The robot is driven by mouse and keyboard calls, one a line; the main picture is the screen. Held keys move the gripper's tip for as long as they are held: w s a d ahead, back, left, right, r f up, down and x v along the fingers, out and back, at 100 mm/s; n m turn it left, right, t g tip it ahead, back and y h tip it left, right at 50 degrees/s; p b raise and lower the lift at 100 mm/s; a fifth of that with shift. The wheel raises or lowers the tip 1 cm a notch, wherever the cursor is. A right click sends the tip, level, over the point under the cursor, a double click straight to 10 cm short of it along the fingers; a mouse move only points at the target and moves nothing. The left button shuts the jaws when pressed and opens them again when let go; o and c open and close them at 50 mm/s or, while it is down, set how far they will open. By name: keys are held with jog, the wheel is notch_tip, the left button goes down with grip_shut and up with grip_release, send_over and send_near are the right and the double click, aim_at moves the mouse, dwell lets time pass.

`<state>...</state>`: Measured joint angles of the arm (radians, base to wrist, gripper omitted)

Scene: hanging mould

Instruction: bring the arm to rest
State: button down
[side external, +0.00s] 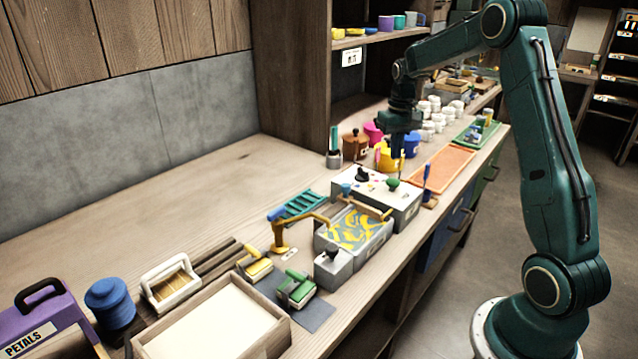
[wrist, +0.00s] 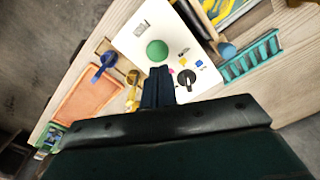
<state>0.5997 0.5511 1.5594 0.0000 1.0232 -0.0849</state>
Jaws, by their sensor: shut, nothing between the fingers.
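My green arm stands at the right of the side external view and reaches back over the bench. My gripper (side external: 396,152) points down above the workbench, behind the white-topped box (side external: 404,197) and near the yellow pot (side external: 384,160). In the wrist view my gripper (wrist: 158,72) shows as two dark fingers side by side, shut with nothing between them. The white-topped box with a green knob (wrist: 157,51) and a black knob (wrist: 187,78) lies below the fingers. Whether the fingertips touch anything is hard to tell; they look apart from it.
An orange tray (side external: 443,169) lies right of my gripper, with several white cups (side external: 440,112) behind. Brown, pink and blue pots cluster close by. In front stand a grey box with a yellow-patterned top (side external: 350,229) and a wooden tray (side external: 213,321). The bench's left back (side external: 150,200) is clear.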

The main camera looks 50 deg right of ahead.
jog(key=s+a+r+n+t, duration=0.1)
jog(key=s+a+r+n, duration=0.1)
jog(key=s+a+r, duration=0.5)
jog(key=s+a+r+n+t, duration=0.1)
jog(key=a+r+t, duration=0.1)
jog(key=a+r, duration=0.65)
jog(key=s+a+f+n+t, duration=0.2)
jog(key=s+a+f+n, duration=0.1)
jog(key=s+a, duration=0.9)
jog(key=s, duration=0.3)
jog(key=shift+s+a+t, duration=0.3)
jog(key=shift+a, duration=0.1)
